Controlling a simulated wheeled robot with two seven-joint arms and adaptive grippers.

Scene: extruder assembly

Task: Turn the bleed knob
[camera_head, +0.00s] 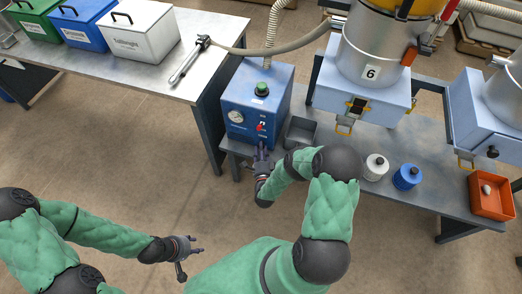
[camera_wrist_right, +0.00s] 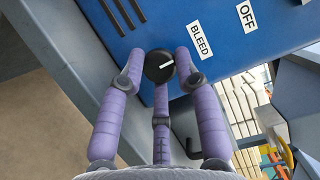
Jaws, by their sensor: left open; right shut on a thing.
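The bleed knob (camera_wrist_right: 157,69) is a round black knob with a white pointer line on the blue box, beside the BLEED label (camera_wrist_right: 200,41). Its line points right and slightly up in the wrist view. My right gripper (camera_head: 261,152) is at the lower front of the blue box (camera_head: 238,98); its purple fingers are closed around the knob in the wrist view (camera_wrist_right: 160,62). In the head view the knob is hidden by the gripper. My left gripper (camera_head: 196,245) is open and empty, low over the floor.
The box front has a round gauge (camera_head: 236,116) and a red switch (camera_head: 260,127). A grey tray (camera_head: 301,132) stands right of it. Floor around my left gripper is clear.

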